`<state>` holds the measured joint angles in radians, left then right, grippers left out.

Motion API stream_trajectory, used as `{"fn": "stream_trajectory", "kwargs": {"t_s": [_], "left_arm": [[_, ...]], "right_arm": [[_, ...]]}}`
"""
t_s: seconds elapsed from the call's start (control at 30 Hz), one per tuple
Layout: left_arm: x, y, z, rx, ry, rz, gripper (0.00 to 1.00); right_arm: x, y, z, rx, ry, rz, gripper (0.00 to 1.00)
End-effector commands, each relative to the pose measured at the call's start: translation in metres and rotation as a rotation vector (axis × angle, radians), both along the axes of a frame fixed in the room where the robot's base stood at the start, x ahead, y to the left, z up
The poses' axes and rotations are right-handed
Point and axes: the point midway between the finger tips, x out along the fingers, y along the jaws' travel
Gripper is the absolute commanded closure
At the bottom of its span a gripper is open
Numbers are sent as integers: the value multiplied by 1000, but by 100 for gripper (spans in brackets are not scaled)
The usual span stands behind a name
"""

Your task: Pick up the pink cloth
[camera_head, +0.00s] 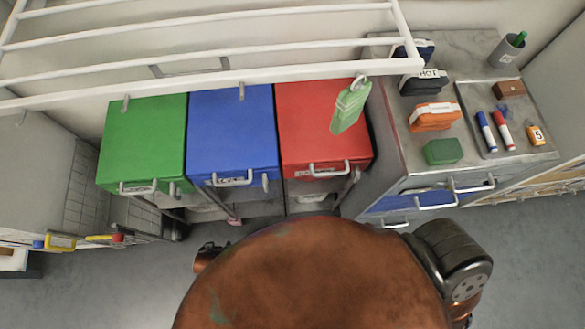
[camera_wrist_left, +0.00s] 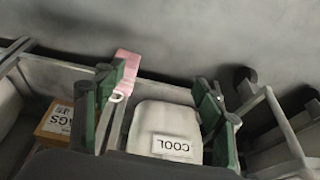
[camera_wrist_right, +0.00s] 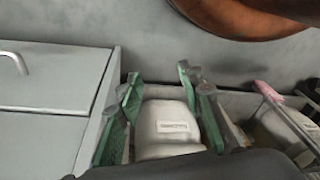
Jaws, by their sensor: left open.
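The pink cloth (camera_wrist_left: 127,66) shows in the left wrist view, hanging at the edge of an open bin right beside one finger of my left gripper (camera_wrist_left: 160,105). I cannot tell whether they touch. The left gripper is open, its green-padded fingers wide apart, with nothing held. The cloth is a small pink patch in the head view (camera_head: 234,222) and also shows at the right of the right wrist view (camera_wrist_right: 268,89). In the head view the grippers are hard to make out.
A white container labelled COOL (camera_wrist_left: 165,130) and a cardboard box (camera_wrist_left: 56,122) lie below the left gripper. Green (camera_head: 145,140), blue (camera_head: 233,130) and red (camera_head: 322,125) lids stand beneath a white rack (camera_head: 200,75). A grey cabinet (camera_head: 400,160) is at right.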

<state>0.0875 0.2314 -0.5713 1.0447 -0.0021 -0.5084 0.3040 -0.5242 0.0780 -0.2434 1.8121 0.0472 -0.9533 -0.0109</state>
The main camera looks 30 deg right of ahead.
Motion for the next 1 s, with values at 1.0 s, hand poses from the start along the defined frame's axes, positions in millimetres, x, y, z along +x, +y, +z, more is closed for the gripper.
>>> {"fn": "stream_trajectory", "kwargs": {"t_s": [1.0], "left_arm": [[82,-94,-103,-48,-17,-105,36]], "right_arm": [[44,37,11,114,-98,-12,66]]}}
